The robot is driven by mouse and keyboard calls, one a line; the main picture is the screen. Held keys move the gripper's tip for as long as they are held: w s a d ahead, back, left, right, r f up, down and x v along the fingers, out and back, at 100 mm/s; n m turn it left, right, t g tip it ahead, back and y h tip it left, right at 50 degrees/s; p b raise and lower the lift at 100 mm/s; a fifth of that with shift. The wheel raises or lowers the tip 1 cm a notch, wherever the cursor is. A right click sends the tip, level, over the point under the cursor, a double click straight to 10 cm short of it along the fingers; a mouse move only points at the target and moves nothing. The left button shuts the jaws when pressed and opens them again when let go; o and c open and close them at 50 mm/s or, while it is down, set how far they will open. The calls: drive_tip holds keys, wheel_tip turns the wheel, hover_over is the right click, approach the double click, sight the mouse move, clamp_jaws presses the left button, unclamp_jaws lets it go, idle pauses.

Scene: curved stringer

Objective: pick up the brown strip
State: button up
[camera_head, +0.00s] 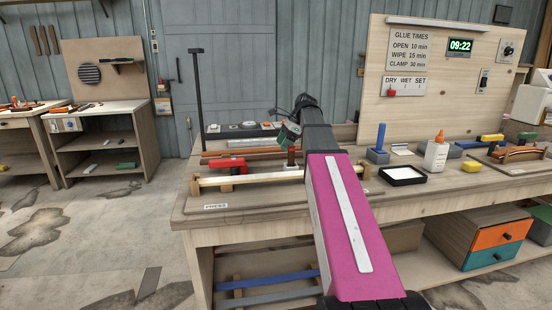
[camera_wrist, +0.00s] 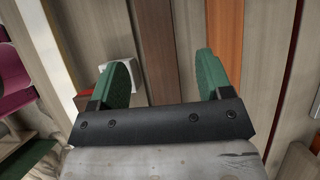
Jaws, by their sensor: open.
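My gripper (camera_wrist: 162,78) is open, its two green fingers apart and nothing held between them. In the wrist view a brown strip (camera_wrist: 157,45) runs lengthwise between the fingers, further from the camera. A more orange-brown strip (camera_wrist: 223,35) runs alongside on the right, partly hidden by the right finger. In the head view my gripper (camera_head: 289,135) is above the back of the bench, by the reddish-brown strips (camera_head: 235,153). My magenta arm hides part of that area. I cannot tell the exact height of the fingers over the strips.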

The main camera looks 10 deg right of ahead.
sight(276, 155)
drive_tip(key=x, duration=0.4)
drive_tip(key=shift+s+f, duration=0.1)
drive_tip(key=shift+f, duration=0.05)
drive_tip(key=c, duration=1.1)
